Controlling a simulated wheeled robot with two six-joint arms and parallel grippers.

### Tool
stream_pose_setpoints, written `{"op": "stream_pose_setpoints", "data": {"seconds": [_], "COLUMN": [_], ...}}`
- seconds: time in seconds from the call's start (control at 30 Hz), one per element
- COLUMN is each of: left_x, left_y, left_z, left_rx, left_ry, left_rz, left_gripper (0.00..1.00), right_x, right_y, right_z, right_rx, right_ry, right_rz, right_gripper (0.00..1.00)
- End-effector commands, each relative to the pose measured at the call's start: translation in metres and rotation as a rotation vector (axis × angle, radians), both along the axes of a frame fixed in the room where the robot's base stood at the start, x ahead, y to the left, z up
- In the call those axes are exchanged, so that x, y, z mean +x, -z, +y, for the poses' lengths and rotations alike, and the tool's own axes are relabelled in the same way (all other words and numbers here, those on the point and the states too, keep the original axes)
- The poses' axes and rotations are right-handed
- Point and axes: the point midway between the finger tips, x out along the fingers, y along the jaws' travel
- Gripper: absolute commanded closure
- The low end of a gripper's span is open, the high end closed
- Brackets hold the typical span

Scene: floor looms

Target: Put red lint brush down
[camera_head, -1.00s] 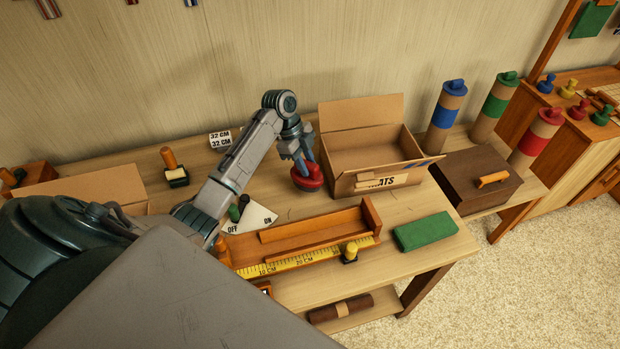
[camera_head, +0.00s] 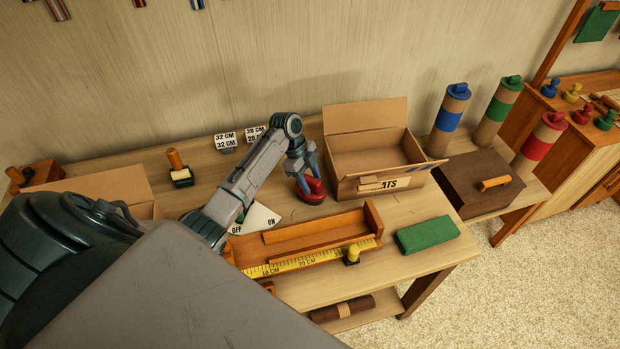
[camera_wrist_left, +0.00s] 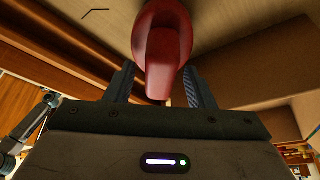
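The red lint brush (camera_head: 312,193) is at the table (camera_head: 400,213) top, just left of the open cardboard box, and appears to rest on the wood. My left gripper (camera_head: 306,174) is directly above it, fingers pointing down around its handle. In the left wrist view the red brush (camera_wrist_left: 161,50) lies between the two fingers (camera_wrist_left: 160,88), with a visible gap on each side of the handle. The left gripper looks open and stands around the handle without clamping it. My right gripper does not show.
The cardboard box (camera_head: 345,160) stands close on the right. An orange-brown tray with a yellow ruler (camera_head: 305,262) lies in front. A green block (camera_head: 427,234) is front right. A white ON/OFF card (camera_head: 262,218) lies left, partly behind my arm.

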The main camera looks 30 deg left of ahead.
Motion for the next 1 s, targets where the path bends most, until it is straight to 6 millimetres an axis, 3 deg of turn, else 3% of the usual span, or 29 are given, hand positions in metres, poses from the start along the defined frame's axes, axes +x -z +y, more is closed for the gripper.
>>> {"op": "stream_pose_setpoints", "data": {"seconds": [0.37, 0.8, 1.0], "left_x": [0.001, -0.002, -0.003], "left_y": [-0.009, -0.088, -0.110], "left_z": [0.004, 0.037, 0.045], "left_rx": [0.001, 0.002, 0.000], "left_ry": [-0.001, -0.001, 0.000], "left_rz": [-0.003, -0.004, -0.001], "left_gripper": [0.51, 0.51, 0.51], "right_x": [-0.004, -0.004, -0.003], "right_y": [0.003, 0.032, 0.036], "right_z": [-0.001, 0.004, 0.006], "right_rx": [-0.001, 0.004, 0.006], "right_ry": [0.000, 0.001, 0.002], "right_rz": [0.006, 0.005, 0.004], "right_gripper": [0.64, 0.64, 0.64]}}
